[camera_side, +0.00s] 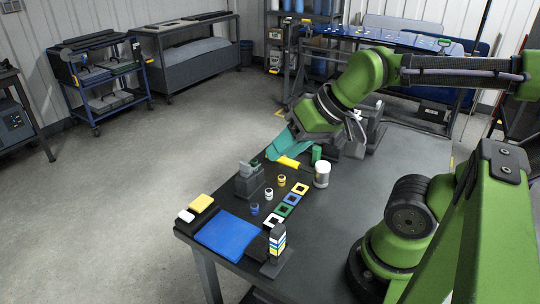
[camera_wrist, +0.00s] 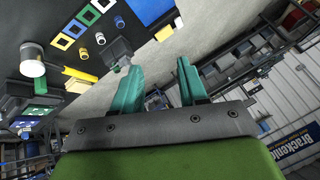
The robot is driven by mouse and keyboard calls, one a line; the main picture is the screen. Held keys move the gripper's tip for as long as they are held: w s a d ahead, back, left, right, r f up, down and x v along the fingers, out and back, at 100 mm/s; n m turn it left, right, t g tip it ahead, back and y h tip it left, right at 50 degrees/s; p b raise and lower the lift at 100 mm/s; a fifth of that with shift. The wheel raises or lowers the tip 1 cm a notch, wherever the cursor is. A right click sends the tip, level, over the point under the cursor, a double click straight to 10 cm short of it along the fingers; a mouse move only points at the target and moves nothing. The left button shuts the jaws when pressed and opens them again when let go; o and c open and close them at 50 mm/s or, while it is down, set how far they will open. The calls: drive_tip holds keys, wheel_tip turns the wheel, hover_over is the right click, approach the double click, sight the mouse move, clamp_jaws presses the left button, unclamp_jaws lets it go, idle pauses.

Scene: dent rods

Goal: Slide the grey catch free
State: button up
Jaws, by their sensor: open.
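A dark grey block with a lighter grey piece on top (camera_side: 249,177) stands near the table's far left edge in the side view. It also shows in the wrist view (camera_wrist: 117,52), just left of my fingertips. The lighter piece may be the grey catch; I cannot tell for sure. My gripper (camera_wrist: 160,65) has two teal fingers spread wide apart with nothing between them. In the side view its teal finger (camera_side: 284,144) hangs above the table's far edge, beyond and right of the grey block, apart from it.
Coloured square frames (camera_side: 284,211) and small rings (camera_side: 268,194) form rows. A blue mat (camera_side: 229,234), yellow block (camera_side: 201,203) and striped stack (camera_side: 277,240) occupy the front.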

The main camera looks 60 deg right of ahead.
drive_tip(key=shift+c, duration=0.4)
drive_tip(key=n+g+h, duration=0.2)
drive_tip(key=n+g, duration=0.2)
drive_tip(key=g, duration=0.3)
hover_over(245, 163)
wheel_tip(245, 163, down, 16)
clamp_jaws()
idle(1.0)
